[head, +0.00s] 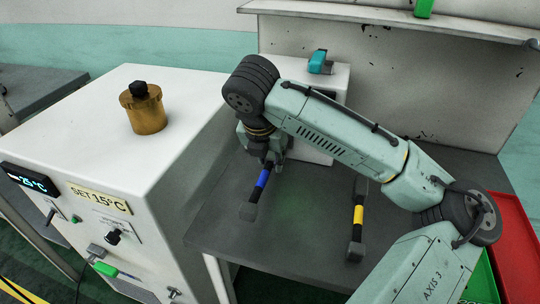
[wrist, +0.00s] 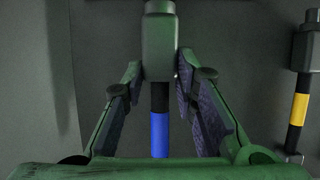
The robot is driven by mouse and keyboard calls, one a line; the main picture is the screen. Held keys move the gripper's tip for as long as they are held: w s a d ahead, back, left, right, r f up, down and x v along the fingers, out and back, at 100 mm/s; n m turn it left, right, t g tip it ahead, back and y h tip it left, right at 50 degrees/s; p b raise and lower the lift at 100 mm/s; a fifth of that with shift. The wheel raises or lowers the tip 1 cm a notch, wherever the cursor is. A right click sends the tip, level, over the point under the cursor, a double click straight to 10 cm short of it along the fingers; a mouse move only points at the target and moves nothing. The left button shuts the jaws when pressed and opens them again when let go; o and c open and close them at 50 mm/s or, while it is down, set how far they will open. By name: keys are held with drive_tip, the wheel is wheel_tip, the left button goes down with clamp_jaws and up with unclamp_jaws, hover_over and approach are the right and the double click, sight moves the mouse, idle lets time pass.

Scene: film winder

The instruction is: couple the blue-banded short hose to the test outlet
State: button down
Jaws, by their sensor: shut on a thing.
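The blue-banded short hose (head: 262,179) is dark, with a blue band and a grey end block. In the head view it slants over the dark bench below my gripper (head: 269,160). In the wrist view the hose (wrist: 160,128) runs between the fingers of my gripper (wrist: 158,75), which is shut on its block-shaped end. I cannot tell whether the hose touches the bench. A yellow-banded hose (head: 358,215) is apart to the right; it also shows in the wrist view (wrist: 299,105). I cannot identify the test outlet for certain.
A white cabinet (head: 150,180) with a 15°C set label and a brass fitting (head: 144,108) stands at left. A white box (head: 335,85) with a teal part (head: 319,62) stands behind my arm. Red (head: 515,245) and green (head: 482,280) trays are at right.

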drive_tip(key=shift+w, duration=0.25)
drive_tip(key=c, duration=1.2)
unclamp_jaws()
drive_tip(key=shift+d, duration=0.1)
drive_tip(key=v, duration=1.2)
